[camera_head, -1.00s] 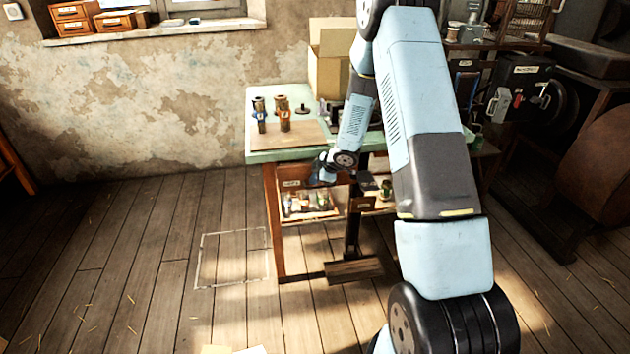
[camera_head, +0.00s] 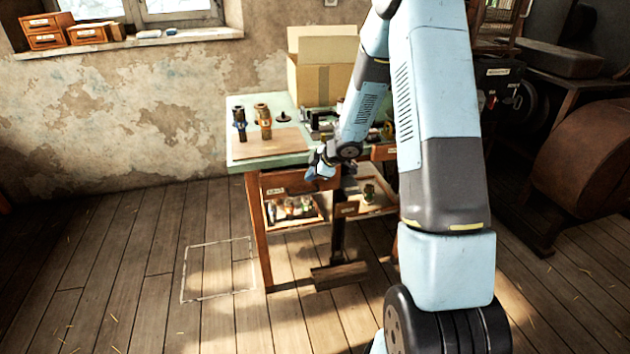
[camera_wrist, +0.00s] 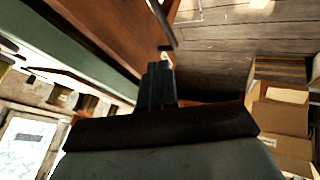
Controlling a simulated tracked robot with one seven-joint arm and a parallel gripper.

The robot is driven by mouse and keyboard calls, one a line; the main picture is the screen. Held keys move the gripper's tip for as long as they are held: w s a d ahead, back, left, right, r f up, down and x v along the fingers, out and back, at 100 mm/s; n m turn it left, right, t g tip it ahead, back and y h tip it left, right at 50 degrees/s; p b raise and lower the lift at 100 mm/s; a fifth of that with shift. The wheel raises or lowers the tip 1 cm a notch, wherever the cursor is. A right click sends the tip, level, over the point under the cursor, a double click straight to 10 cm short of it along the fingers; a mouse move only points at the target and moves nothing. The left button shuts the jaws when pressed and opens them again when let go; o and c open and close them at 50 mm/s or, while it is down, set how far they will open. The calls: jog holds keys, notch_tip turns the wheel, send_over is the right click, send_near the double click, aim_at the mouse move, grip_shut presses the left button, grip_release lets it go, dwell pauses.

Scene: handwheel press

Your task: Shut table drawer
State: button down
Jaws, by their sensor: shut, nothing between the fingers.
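The table (camera_head: 238,150) has a pale green top and brown wooden legs. A labelled orange-brown front (camera_head: 383,152) shows under its top at the right, partly behind my arm; I cannot tell how far this drawer stands out. My gripper (camera_head: 318,170) is just below the table's front edge, left of that front. In the wrist view my gripper (camera_wrist: 158,83) is shut and empty, its dark fingers close to a reddish-brown wooden panel (camera_wrist: 112,35) beside a green edge. I cannot tell whether they touch.
Below the top are open compartments with bottles (camera_head: 290,208) and a jar (camera_head: 369,192). A wooden pedal (camera_head: 339,276) sits low in front. Floor at the left is clear; dark machinery (camera_head: 585,150) stands right.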

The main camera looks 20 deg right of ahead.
jog(key=s+a+f+m+t+y, duration=0.25)
jog(key=f+m, duration=0.25)
jog(key=m, duration=0.7)
jog(key=s+a+f+m+t+y, duration=0.15)
jog(key=s+f+m+y, duration=0.25)
jog(key=m, duration=0.7)
jog(key=s+d+m+t+h, duration=0.1)
jog(key=d+m+t+h, duration=0.45)
jog(key=m, duration=1.05)
jog(key=m+t+h, duration=0.3)
jog(key=m+h, duration=0.3)
jog(key=m, duration=0.7)
send_near(330, 187)
jog(key=w+r, duration=0.1)
jog(key=w, duration=0.1)
jog(key=w+r, duration=0.1)
jog(key=w, duration=0.1)
jog(key=w+a+r, duration=0.1)
jog(key=w, duration=0.2)
